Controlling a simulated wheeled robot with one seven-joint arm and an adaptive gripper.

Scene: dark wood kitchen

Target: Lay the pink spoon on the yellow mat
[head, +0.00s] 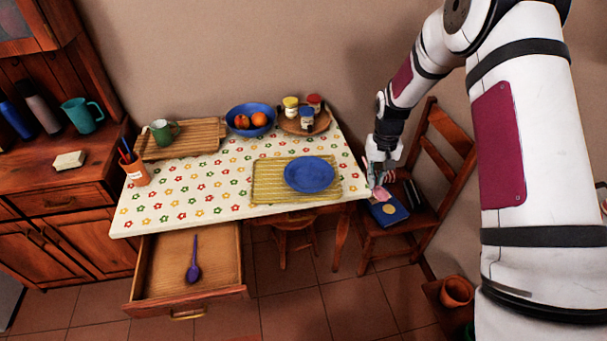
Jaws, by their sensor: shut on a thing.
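The yellow mat (266,182) lies on the flowered tablecloth near the table's front right, with a blue plate (310,174) on its right part. My gripper (379,182) is just past the table's right edge, to the right of the mat and above the chair. It is shut on a small pink thing (382,192), which looks like the pink spoon. The fingers hide part of it, and its full shape is too small to tell.
A chair with a blue book (389,211) stands right of the table. An open drawer (160,277) holds a purple spoon (194,262). A blue fruit bowl (250,120), a tray of jars (305,123) and a wooden board (182,138) are at the back. The table's front left is clear.

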